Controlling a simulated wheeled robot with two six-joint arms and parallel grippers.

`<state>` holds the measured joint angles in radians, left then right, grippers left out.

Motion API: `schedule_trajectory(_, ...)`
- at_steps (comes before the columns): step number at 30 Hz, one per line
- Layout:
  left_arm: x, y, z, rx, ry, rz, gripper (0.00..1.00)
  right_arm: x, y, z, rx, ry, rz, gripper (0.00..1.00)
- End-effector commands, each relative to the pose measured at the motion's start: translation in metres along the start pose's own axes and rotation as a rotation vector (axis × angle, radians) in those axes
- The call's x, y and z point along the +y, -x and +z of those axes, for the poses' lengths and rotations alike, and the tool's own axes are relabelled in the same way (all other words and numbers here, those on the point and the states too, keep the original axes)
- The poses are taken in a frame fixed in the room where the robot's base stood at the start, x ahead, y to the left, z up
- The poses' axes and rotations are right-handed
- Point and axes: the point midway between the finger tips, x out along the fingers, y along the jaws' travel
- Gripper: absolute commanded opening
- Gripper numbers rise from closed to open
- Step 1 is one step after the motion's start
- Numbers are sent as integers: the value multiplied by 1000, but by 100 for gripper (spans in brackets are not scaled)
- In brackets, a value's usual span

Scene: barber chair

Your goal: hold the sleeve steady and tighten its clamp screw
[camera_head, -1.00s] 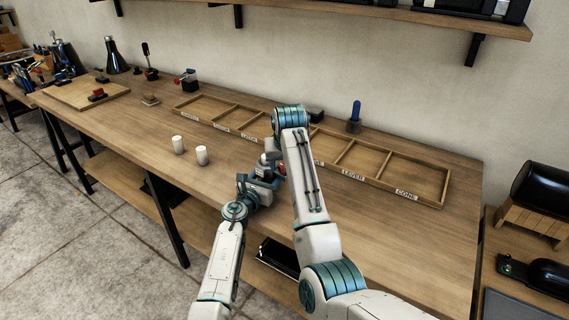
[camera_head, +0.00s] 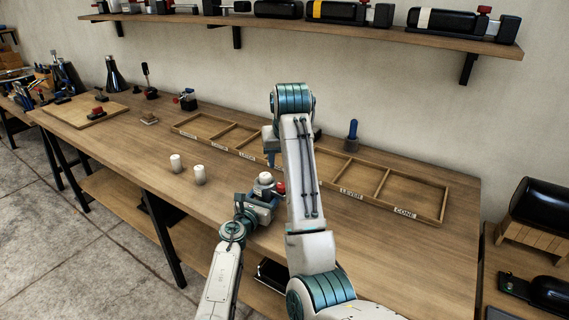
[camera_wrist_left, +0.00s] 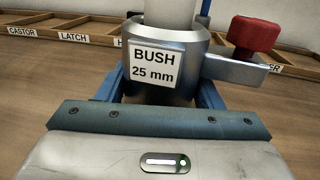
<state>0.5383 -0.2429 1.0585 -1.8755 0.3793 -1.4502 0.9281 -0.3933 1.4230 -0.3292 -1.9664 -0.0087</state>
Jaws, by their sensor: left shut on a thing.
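The sleeve (camera_wrist_left: 190,57) is a grey metal ring labelled "BUSH 25 mm", with a white cylinder (camera_wrist_left: 169,12) standing in it. Its side lug carries the red clamp screw head (camera_wrist_left: 253,34), to the right in the left wrist view. In the head view the white top (camera_head: 265,178) and red screw head (camera_head: 280,188) show over the bench front. My left gripper (camera_head: 262,198) is shut on the sleeve, a finger on each side. My right forearm and gripper are mostly hidden behind my right upper arm; a bluish part shows at its left edge. Its jaws cannot be made out.
Two white cylinders (camera_head: 175,163) (camera_head: 199,174) stand on the bench left of the sleeve. A labelled wooden compartment tray (camera_head: 398,212) runs along the back. A blue-handled tool (camera_head: 352,132) stands behind it. A shelf (camera_head: 300,32) overhangs the bench. The right bench front is clear.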

Motion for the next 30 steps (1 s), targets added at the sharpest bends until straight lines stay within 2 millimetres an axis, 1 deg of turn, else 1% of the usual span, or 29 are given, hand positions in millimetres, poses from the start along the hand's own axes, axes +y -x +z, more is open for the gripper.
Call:
schedule_trajectory(8, 0, 0, -1, 1, 1, 0, 28, 0, 0, 0, 0, 0, 0, 50)
schedule_trajectory(9, 0, 0, -1, 1, 1, 0, 64, 0, 0, 0, 0, 0, 0, 50)
schedule_trajectory(11, 0, 0, -1, 1, 1, 0, 76, 0, 0, 0, 0, 0, 0, 50)
schedule_trajectory(12, 0, 0, -1, 1, 1, 0, 84, 0, 0, 0, 0, 0, 0, 50)
schedule_trajectory(13, 0, 0, -1, 1, 1, 0, 86, 0, 0, 0, 0, 0, 0, 50)
schedule_trajectory(23, 0, 2, -1, 0, 0, 0, 86, 0, 0, 0, 0, -1, 0, 50)
schedule_trajectory(26, 0, 10, -1, -1, 0, -1, 86, 0, 0, 0, 0, -1, 0, 50)
schedule_trajectory(30, 0, 30, -2, 0, 0, 1, 86, 0, 0, 0, 0, -1, 1, 50)
